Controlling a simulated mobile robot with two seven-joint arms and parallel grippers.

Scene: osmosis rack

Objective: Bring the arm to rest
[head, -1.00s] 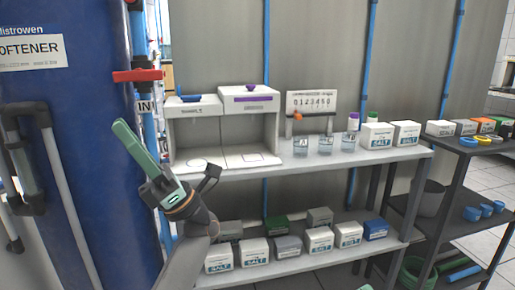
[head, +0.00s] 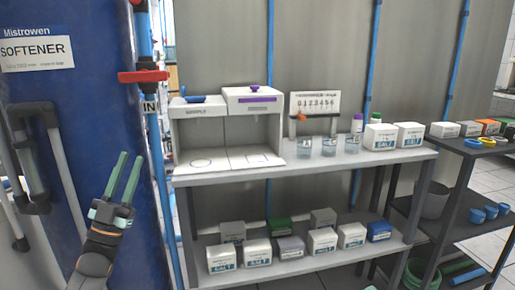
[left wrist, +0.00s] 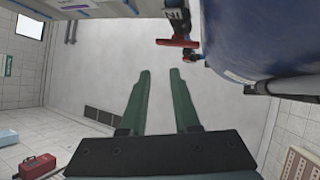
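My left gripper (head: 128,172) has two green fingers and points up in front of the blue softener tank (head: 110,110). Its fingers stand apart with nothing between them. In the left wrist view the left gripper (left wrist: 157,95) also shows parted and empty, with bare wall and floor beyond. The left gripper is to the left of the shelf and apart from it. My right gripper is in neither view.
A red valve handle (head: 143,76) on a blue pipe is above the gripper. The grey rack (head: 330,166) holds a white dispenser unit (head: 274,130), beakers and salt boxes. A dark cart (head: 470,152) stands at the right.

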